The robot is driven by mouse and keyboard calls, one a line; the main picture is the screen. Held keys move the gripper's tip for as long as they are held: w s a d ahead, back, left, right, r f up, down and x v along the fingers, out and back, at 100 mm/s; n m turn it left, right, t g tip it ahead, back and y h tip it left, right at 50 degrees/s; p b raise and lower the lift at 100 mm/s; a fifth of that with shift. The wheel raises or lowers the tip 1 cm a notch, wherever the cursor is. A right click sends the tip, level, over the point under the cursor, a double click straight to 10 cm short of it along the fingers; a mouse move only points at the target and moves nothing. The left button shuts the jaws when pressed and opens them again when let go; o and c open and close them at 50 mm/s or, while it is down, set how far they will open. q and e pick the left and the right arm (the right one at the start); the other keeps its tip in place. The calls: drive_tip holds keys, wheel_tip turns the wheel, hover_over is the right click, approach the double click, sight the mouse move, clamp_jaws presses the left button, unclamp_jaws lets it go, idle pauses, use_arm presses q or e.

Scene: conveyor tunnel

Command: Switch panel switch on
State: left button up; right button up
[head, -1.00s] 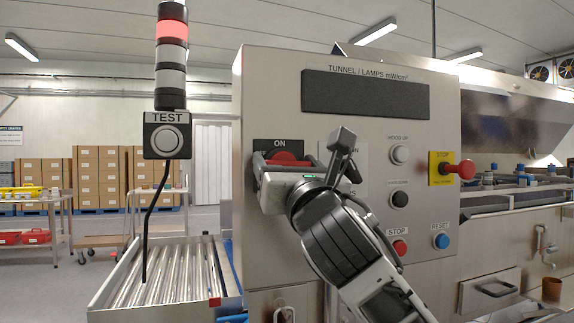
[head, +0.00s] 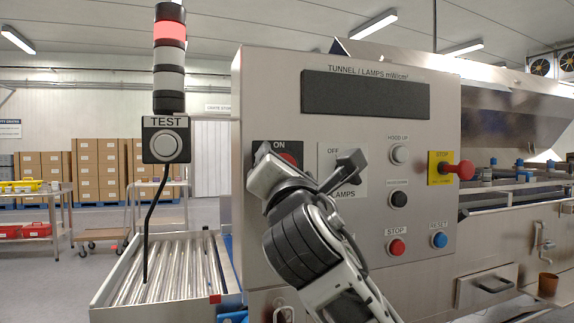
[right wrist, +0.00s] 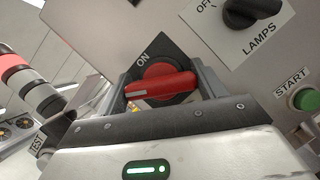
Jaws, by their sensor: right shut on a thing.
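The panel switch is a red rotary handle on a black plate; its red top (head: 291,158) shows just below the ON label in the head view, and the rest is behind my gripper. In the right wrist view the red handle (right wrist: 162,87) lies between the fingers, its white-marked end at the left, not in line with ON. My right gripper (right wrist: 163,85) is shut on this handle; in the head view the gripper (head: 272,168) is tilted against the panel front. My left gripper is not in view.
A black LAMPS knob (right wrist: 250,10) sits to the right of the switch. A green START button (right wrist: 305,97) is close to the gripper's right side. A red emergency stop (head: 462,170) projects farther right. The TEST box (head: 166,138) and stack light (head: 170,55) stand left.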

drive_tip(key=shift+f, duration=0.1)
idle(0.3)
drive_tip(key=o, duration=1)
use_arm(q)
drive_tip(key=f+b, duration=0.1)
drive_tip(key=b, duration=0.3)
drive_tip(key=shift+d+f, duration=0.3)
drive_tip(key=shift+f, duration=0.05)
use_arm(e)
drive_tip(key=v, duration=1.6)
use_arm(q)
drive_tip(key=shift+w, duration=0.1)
